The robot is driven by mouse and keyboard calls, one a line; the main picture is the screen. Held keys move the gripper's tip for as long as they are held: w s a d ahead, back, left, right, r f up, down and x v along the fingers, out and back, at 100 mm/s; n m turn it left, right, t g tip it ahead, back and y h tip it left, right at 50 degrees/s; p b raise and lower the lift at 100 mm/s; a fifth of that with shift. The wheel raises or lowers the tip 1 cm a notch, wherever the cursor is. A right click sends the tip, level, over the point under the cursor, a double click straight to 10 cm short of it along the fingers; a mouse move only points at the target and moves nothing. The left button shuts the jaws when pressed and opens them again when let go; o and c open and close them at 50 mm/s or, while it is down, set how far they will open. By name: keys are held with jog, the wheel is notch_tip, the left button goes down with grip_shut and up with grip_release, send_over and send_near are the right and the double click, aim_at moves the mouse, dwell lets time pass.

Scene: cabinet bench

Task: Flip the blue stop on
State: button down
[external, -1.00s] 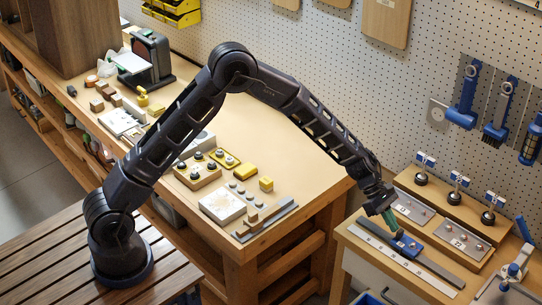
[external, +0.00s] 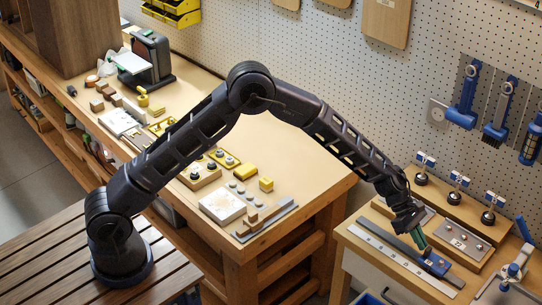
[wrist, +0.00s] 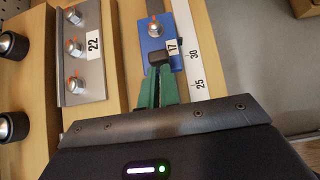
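The blue stop (external: 437,264) sits on the grey rail beside the white ruler strip on the right-hand bench. In the wrist view the stop (wrist: 174,60) is a blue plate with a silver toggle (wrist: 155,28), a tag reading 17 and a dark block at its near end. My gripper (external: 421,240) has green fingers and reaches down to the rail at the stop's near-left end. In the wrist view my gripper (wrist: 158,82) has its fingers close together, tips at the dark block. The exact contact is partly hidden; I see nothing clearly held between them.
Behind the rail stands a grey plate with several toggles, tagged 22 (wrist: 86,45). Several black-knobbed posts with blue-and-white tags (external: 458,181) line the wooden ledge at the back. The ruler (external: 390,255) runs along the front of the rail. A blue clamp-like fixture (external: 514,268) stands at the right.

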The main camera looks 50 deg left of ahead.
jog(key=shift+s+d+r, duration=0.1)
jog(key=shift+s+d, duration=0.15)
jog(key=shift+d, duration=0.1)
jog(key=a, duration=0.4)
jog(key=shift+w+a, duration=0.2)
jog(key=shift+a, duration=0.05)
jog(key=v, duration=1)
jog(key=shift+a, duration=0.1)
